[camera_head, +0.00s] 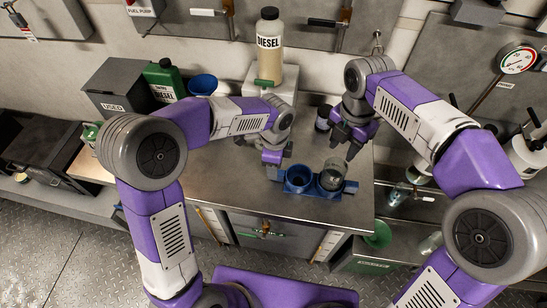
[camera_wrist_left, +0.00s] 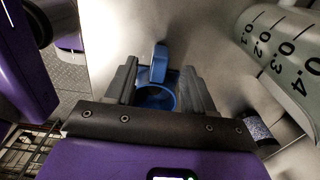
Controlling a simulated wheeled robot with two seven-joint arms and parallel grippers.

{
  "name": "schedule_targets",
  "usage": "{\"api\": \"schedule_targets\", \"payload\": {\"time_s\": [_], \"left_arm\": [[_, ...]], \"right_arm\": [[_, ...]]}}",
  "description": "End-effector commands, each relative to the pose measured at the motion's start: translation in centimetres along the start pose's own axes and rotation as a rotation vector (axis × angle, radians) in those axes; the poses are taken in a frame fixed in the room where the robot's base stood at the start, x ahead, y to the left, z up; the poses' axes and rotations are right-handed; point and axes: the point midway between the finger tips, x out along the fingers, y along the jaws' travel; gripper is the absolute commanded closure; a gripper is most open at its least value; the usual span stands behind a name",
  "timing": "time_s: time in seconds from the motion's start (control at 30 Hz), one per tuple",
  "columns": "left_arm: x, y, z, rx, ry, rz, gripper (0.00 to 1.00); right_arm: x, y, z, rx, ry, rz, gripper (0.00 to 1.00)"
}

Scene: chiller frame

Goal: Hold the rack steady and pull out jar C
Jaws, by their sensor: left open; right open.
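The blue rack (camera_head: 315,190) stands near the front edge of the steel bench. Its left socket (camera_head: 298,176) looks empty. A clear glass jar (camera_head: 333,172) sits upright in its right socket; I cannot read a letter on it. My left gripper (camera_head: 271,170) is open at the rack's left end. In the left wrist view its fingers lie on either side of the rack's blue upright tab (camera_wrist_left: 160,62), with a blue ring (camera_wrist_left: 156,98) below. I cannot tell if they touch it. My right gripper (camera_head: 347,143) is open and empty, above and behind the glass jar.
A dark-banded jar (camera_head: 323,118) stands behind the rack, close to my right gripper. A large diesel bottle (camera_head: 269,50), a green canister (camera_head: 164,80) and a blue funnel (camera_head: 202,84) stand farther back. The bench front between rack and left side is clear.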

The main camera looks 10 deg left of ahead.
Motion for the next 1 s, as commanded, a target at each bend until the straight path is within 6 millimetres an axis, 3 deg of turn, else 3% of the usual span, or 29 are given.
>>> {"api": "schedule_targets", "payload": {"time_s": [0.1,0.3,0.67,1.0], "left_arm": [[2.0,0.1,0.0,0.001,-0.002,0.003,0.47],[4.3,0.0,0.1,0.0,-0.003,0.002,0.47],[5.0,0.0,0.1,-0.001,-0.001,-0.001,0.47],[4.9,0.0,0.1,-0.001,-0.001,-0.001,0.96]], "right_arm": [[0.0,0.0,0.0,0.0,0.0,0.0,0.57],[0.0,0.0,0.0,0.0,0.0,0.0,0.57],[0.0,0.0,0.0,0.0,0.0,0.0,0.57],[0.0,0.0,0.0,0.0,0.0,0.0,0.57]]}}
